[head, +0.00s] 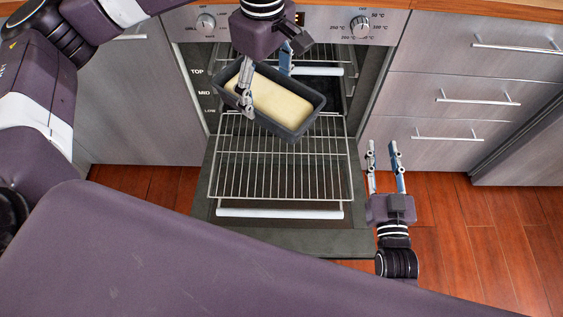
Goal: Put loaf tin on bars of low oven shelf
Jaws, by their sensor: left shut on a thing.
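The dark grey loaf tin (311,101) with pale dough in it is in the head view, in front of the oven opening. My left gripper (246,99) is shut on the loaf tin and holds it by its left side. The tin appears above the back of the low oven shelf (279,180), a wire rack pulled out over the open oven door (223,240). Whether the tin touches the bars cannot be told. My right gripper (384,157) is open and empty, to the right of the rack. Part of the rack's back is hidden by the tin.
More racks show inside the oven, one with a white front bar (335,71). The oven side is marked TOP, MID and LOW. Steel drawers (465,95) stand on the right and a steel cupboard front (137,95) on the left. The front of the low rack is bare.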

